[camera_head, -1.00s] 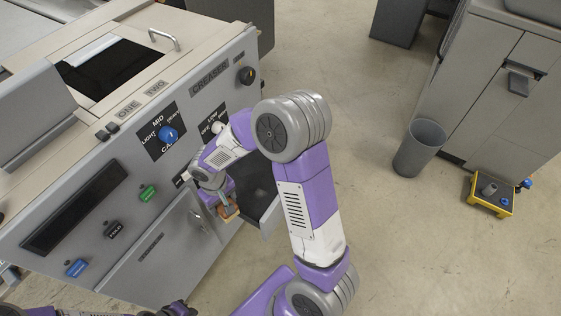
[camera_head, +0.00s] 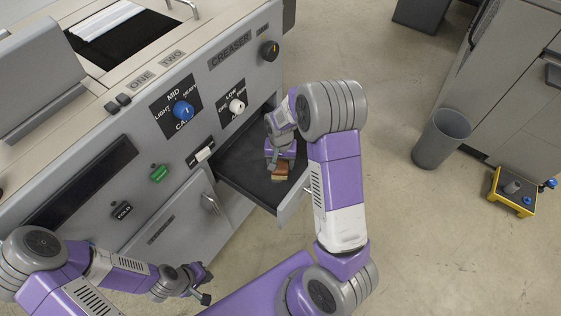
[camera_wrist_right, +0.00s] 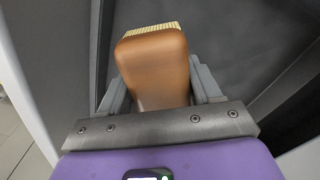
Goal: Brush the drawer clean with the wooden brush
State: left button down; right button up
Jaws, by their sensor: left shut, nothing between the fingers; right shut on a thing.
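The drawer (camera_head: 241,166) is pulled out from the grey machine front, and its dark inside shows in the head view. The wooden brush (camera_head: 280,175) is in my right gripper (camera_head: 280,164), over or in the right part of the drawer. In the right wrist view the brush (camera_wrist_right: 155,65) has a brown wooden back and pale bristles at its far end, with the gripper's fingers (camera_wrist_right: 160,88) on both sides. Whether the bristles touch the drawer floor I cannot tell. My left gripper (camera_head: 203,286) is shut and empty, low in front of the machine.
The machine front has a blue knob (camera_head: 183,110), a white knob (camera_head: 236,105) and a green button (camera_head: 159,173). A grey bin (camera_head: 440,138) and a yellow stand (camera_head: 512,192) are on the floor at the right. The floor between is clear.

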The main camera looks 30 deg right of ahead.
aim_at(276, 183)
notch_tip(276, 183, down, 6)
jog(key=b, duration=0.4)
jog(key=shift+r, duration=0.1)
jog(key=shift+s+a+f, duration=0.15)
jog(key=shift+s+a, duration=0.2)
jog(key=shift+a, duration=0.45)
jog(key=shift+s+a+f, duration=0.15)
jog(key=shift+s+a, duration=0.15)
jog(key=shift+a, duration=0.45)
jog(key=shift+s+f+b, duration=0.1)
jog(key=shift+f+b, duration=0.05)
jog(key=shift+b, duration=0.35)
jog(key=shift+d, duration=0.3)
jog(key=shift+w+d, duration=0.35)
jog(key=shift+d, duration=0.2)
jog(key=shift+w+d, duration=0.35)
jog(key=shift+d, duration=0.2)
jog(key=shift+w+d+r+p, duration=0.1)
jog(key=shift+d+r+p, duration=0.15)
jog(key=shift+p, duration=0.2)
jog(key=shift+w+a+r+p, duration=0.1)
jog(key=shift+r+p, duration=0.3)
jog(key=shift+r, duration=0.45)
jog(key=shift+s+r+p, duration=0.2)
jog(key=shift+r+p, duration=0.45)
jog(key=shift+r, duration=0.2)
jog(key=shift+r+p, duration=1.8)
jog(key=shift+r, duration=0.4)
